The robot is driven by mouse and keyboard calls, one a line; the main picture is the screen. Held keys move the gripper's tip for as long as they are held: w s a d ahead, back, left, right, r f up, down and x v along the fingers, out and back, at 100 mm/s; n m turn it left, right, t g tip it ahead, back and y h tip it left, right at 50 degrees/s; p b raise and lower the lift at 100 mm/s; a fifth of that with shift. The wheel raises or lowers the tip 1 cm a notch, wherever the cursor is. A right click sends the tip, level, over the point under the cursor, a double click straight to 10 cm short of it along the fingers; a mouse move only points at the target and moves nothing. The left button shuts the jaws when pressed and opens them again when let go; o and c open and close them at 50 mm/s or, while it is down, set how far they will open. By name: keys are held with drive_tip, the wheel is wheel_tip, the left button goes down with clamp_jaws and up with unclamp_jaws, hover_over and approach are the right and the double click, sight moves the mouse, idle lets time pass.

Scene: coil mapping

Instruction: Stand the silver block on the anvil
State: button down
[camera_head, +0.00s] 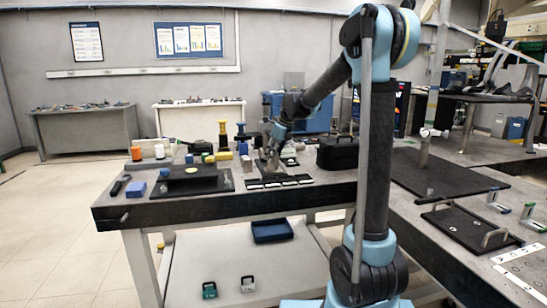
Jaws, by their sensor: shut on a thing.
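My gripper (269,162) is low over the dark workbench, just behind the black strip of pale pads. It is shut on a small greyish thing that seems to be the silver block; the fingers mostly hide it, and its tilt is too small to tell. To the left, a low black block (193,184) with a yellow disc on top stands on a black plate; I cannot tell whether this is the anvil. No other anvil shape is clear.
A black strip with pale pads (280,182) lies in front of my gripper. A black case (337,153) stands to its right. Yellow (223,136) and blue (241,139) upright pieces stand behind left. A blue block (163,189) lies at the left.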

drive_tip(key=shift+f, duration=0.1)
drive_tip(key=c, duration=1.2)
unclamp_jaws()
drive_tip(key=shift+c, duration=0.2)
drive_tip(key=v, duration=1.2)
drive_tip(key=s+d+f+n+h, duration=0.1)
drive_tip(key=s+d+f+n, duration=0.3)
drive_tip(key=s+d+n, duration=0.5)
drive_tip(key=s+d+f+n+h, duration=0.1)
drive_tip(key=s+d+f+n, duration=0.2)
drive_tip(key=s+f+n, duration=0.2)
drive_tip(key=s+d+f+n+h, duration=0.1)
drive_tip(key=s+d+f+n, duration=0.3)
drive_tip(key=s+f, duration=0.5)
drive_tip(key=s+d+f+n+h, duration=0.1)
drive_tip(key=s+d+f+n, duration=0.3)
drive_tip(key=s, duration=1.1)
wheel_tip(320, 180, down, 3)
drive_tip(key=shift+s+f+n, duration=0.25)
drive_tip(key=shift+n, duration=0.75)
drive_tip(key=shift+s+d, duration=0.1)
